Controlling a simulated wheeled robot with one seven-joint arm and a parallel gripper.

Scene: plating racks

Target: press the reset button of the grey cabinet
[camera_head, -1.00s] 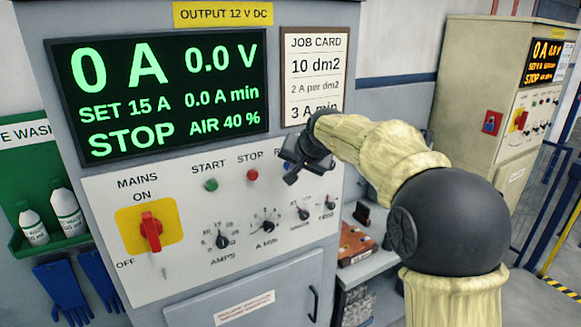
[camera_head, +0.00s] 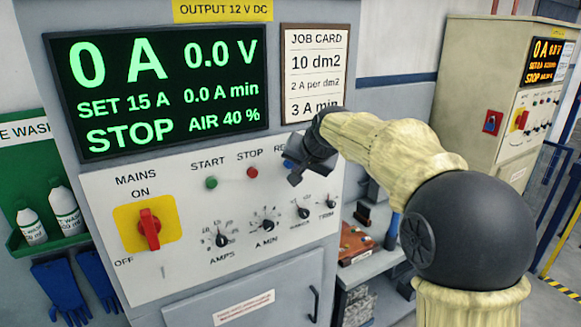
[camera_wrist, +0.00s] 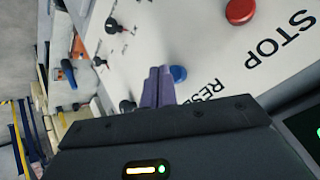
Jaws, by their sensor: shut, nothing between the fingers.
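The grey cabinet (camera_head: 350,40) fills the left and middle of the head view. Its white control panel carries a green START button (camera_head: 211,183), a red STOP button (camera_head: 252,173) and a partly covered label starting "RE". In the wrist view the blue reset button (camera_wrist: 178,73) shows beside the "RESE" lettering. My gripper (camera_head: 293,178) is shut and empty, over the reset spot in the head view and mostly hiding the button there. In the wrist view its closed fingertips (camera_wrist: 160,71) lie just left of the blue button. I cannot tell whether they touch the panel.
A red mains switch (camera_head: 149,230) on a yellow plate and several black knobs (camera_head: 268,226) sit on the panel. The red STOP button (camera_wrist: 240,11) is close by in the wrist view. A beige cabinet (camera_head: 470,90) stands at the right, past a low bench.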

